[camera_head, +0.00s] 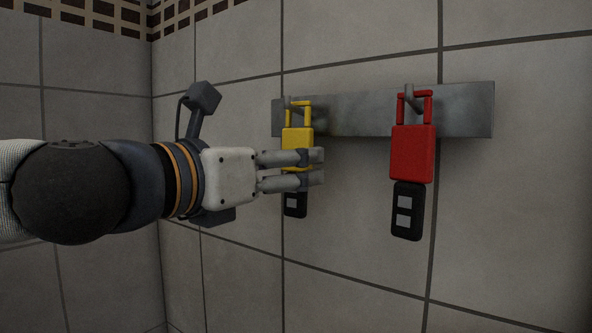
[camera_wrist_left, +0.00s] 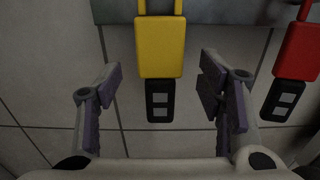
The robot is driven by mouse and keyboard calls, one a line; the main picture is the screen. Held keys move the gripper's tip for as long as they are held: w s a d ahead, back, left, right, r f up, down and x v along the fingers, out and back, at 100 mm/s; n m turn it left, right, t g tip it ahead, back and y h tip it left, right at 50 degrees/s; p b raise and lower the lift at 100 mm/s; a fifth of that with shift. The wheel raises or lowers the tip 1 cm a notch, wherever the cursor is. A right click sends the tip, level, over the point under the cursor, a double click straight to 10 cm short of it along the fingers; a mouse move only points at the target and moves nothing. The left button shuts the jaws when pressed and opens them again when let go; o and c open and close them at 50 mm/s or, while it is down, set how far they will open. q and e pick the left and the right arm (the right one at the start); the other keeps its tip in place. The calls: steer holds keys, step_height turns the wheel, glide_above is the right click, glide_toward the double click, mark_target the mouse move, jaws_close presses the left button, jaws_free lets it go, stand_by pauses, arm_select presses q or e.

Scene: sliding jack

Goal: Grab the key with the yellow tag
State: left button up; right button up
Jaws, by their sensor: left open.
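The key with the yellow tag (camera_head: 296,137) hangs by its yellow loop from the left part of a metal rail on the wall. Its black lower part (camera_head: 295,205) shows below my left gripper. My left gripper (camera_head: 318,166) is at the tag's lower half and hides part of it in the head view. In the left wrist view, the yellow tag (camera_wrist_left: 160,47) and its black part hang between the two spread fingers of the left gripper (camera_wrist_left: 163,95). The fingers are open, with a gap on each side. My right gripper is not in view.
A second key with a red tag (camera_head: 411,153) hangs from a hook farther right on the metal rail (camera_head: 350,116). It also shows at the right edge of the left wrist view (camera_wrist_left: 299,52). The tiled wall (camera_head: 350,245) below the rail is bare.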

arm_select(q)
steer(key=x, duration=0.3)
steer(key=shift+w+d+f, duration=0.2)
steer(key=shift+w, duration=0.05)
steer(key=shift+s+a, duration=0.1)
steer(key=c, duration=1.3)
